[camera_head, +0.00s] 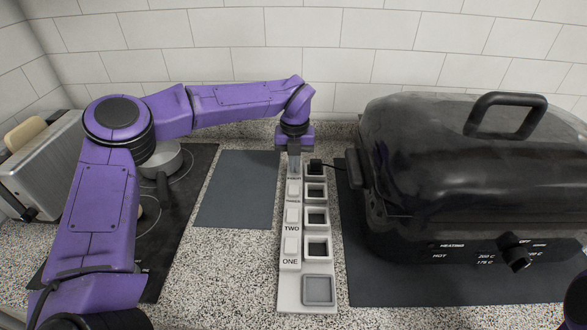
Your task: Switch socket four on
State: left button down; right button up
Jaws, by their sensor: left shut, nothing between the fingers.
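A white power strip (290,283) lies on the counter with its long side pointing away from me. It has a column of square sockets on the right and rocker switches on the left. Labels ONE and TWO read clearly near the front; the farther labels are small. A black plug (316,166) sits at the farthest socket. My left gripper (294,171) points down, shut and empty, over the far end of the strip at the farthest switch. It hides that switch, and I cannot tell whether the fingertips touch it. My right gripper is not in view.
A large black roaster (450,150) stands on a dark mat to the right, close to the strip. A dark mat (238,190) lies left of it. A pot (162,160) on the black hob and a toaster (40,165) stand farther left. A tiled wall is behind.

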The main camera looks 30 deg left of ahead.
pick_arm(q)
jog(key=shift+f, duration=0.15)
jog(key=shift+s, duration=0.1)
jog(key=shift+r+p, duration=0.55)
jog(key=shift+r, duration=0.1)
notch_tip(320, 180, up, 6)
jog(key=p, duration=0.4)
jog(key=shift+f, duration=0.1)
jog(key=shift+a, duration=0.1)
